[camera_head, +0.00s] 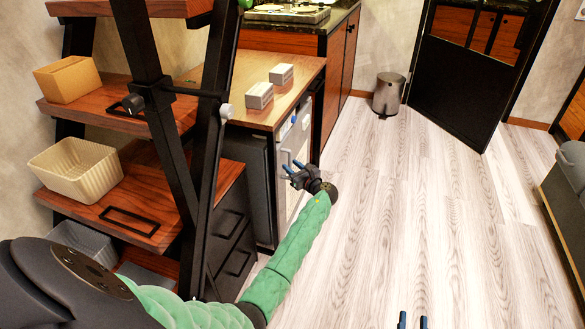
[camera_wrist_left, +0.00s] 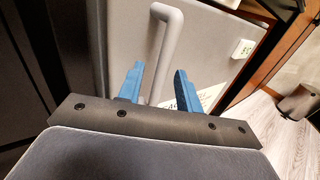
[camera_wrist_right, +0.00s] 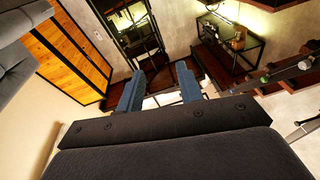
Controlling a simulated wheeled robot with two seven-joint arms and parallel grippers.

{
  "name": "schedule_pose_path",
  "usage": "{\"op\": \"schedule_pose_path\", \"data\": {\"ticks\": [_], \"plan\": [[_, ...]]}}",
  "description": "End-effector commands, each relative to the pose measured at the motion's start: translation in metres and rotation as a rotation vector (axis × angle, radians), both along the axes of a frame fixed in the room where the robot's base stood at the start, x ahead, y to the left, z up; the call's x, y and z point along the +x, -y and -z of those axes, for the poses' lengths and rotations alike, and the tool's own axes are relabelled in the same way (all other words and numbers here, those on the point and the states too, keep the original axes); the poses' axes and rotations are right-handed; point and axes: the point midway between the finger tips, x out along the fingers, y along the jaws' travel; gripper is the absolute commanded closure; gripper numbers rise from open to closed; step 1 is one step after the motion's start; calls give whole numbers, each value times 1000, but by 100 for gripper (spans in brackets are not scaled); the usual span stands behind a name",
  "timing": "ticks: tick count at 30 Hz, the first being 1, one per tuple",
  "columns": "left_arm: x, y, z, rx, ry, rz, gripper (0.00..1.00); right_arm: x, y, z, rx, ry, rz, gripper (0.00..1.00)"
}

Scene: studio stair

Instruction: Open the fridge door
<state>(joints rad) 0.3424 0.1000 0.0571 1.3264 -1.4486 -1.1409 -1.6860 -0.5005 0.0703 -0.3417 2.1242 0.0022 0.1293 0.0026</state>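The fridge is a small light-grey unit under the wooden counter. Its door (camera_head: 285,158) faces right and looks closed; in the left wrist view the door (camera_wrist_left: 108,35) fills the upper part, with a pale bar handle (camera_wrist_left: 169,45). My left gripper (camera_head: 290,170) is at the door front, its blue fingers apart. In the left wrist view, the handle's lower part shows between the fingertips (camera_wrist_left: 157,75); I cannot tell whether they touch it. My right gripper (camera_head: 412,320) is open and empty over the floor, well away from the fridge; its fingers (camera_wrist_right: 160,85) show apart.
A black-framed shelf (camera_head: 125,205) with a cream basket (camera_head: 75,170) stands left of the fridge, near my left arm. Two small boxes (camera_head: 260,95) sit on the counter (camera_head: 250,70). A metal bin (camera_head: 388,95) stands farther back. The wood floor (camera_head: 420,210) on the right is clear.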

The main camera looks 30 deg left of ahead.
Motion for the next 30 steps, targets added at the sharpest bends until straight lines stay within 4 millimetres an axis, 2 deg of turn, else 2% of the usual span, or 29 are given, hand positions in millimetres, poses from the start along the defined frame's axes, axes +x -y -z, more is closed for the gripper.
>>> {"op": "schedule_pose_path", "data": {"ticks": [11,16,25,30], "plan": [[1,-3,0,0,1,0,67,1,0,-6,4,18,1,64],[1,-3,0,0,1,0,100,1,0,-6,4,18,1,64],[2,-2,0,-1,1,-3,100,1,0,-5,5,17,1,64],[5,5,0,-3,1,-21,100,-1,0,-10,9,37,3,64]]}}
